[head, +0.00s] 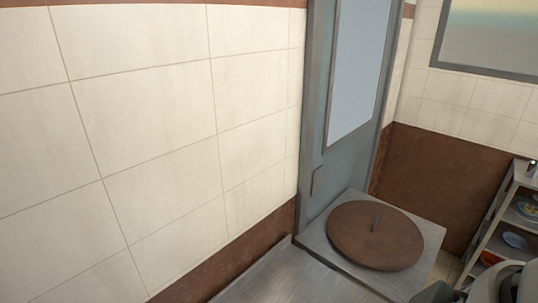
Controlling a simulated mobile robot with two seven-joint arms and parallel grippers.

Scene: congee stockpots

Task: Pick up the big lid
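A big round brown lid (362,246) lies flat on a grey metal surface in the lower right of the head view. No gripper touches the lid. Dark grey rounded parts of my own body show in the bottom right corner, just right of the metal surface. No gripper fingers can be made out there. My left gripper is not in view.
A grey metal counter (285,278) runs along the tiled wall, left of the lid's surface (425,228). A grey-blue door (318,150) stands behind the lid. A metal shelf rack (497,222) with dishes, including an orange-red bowl (490,258), stands at the right.

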